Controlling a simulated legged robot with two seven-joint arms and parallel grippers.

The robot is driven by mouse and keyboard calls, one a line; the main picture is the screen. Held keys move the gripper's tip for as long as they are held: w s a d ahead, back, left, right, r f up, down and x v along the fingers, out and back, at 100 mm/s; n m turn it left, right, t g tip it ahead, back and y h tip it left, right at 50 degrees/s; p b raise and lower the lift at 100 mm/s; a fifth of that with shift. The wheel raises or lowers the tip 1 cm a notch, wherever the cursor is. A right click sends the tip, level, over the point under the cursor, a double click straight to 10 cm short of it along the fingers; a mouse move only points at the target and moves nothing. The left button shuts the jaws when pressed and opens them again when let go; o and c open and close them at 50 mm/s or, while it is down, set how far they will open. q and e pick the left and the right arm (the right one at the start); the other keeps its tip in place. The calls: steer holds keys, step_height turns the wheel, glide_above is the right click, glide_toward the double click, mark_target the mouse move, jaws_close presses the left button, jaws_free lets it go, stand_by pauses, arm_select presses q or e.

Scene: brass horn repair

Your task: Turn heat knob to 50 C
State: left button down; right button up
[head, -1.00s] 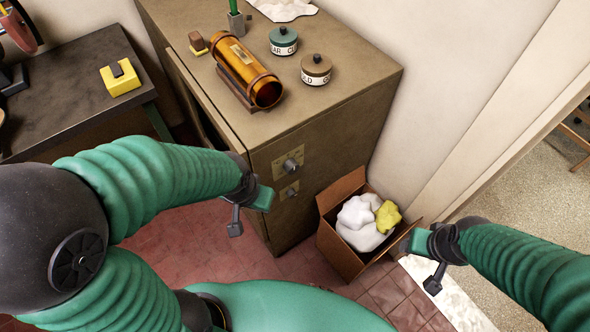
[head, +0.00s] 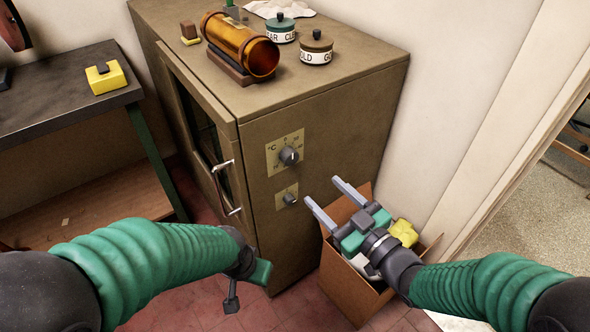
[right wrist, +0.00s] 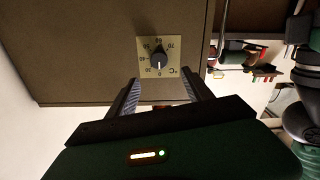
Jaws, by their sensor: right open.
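The heat knob (head: 289,155) is a dark round knob on a pale square °C dial plate (head: 272,160), high on the front of a brown cabinet. In the right wrist view the knob (right wrist: 159,60) is ahead of the fingertips, with its pale pointer mark toward the picture bottom. The reading is too small to be sure of. My right gripper (head: 321,190) is open and empty, apart from the knob, below and right of it. My left gripper (head: 240,285) is low, left of the cabinet's front; its fingers are not clear.
A smaller knob (head: 290,199) is below the dial. The cabinet door (head: 200,130) has a metal handle. An open cardboard box (head: 345,290) stands below my right gripper. An amber cylinder (head: 240,45) and two lidded tins are on the cabinet top. A dark bench (head: 60,105) is at left.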

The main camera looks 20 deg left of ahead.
mark_target(293, 160)
steer(key=b+x, duration=0.1)
steer(key=x, duration=1.1)
steer(key=shift+w+b, duration=0.15)
steer(key=shift+b, duration=0.25)
jaws_close()
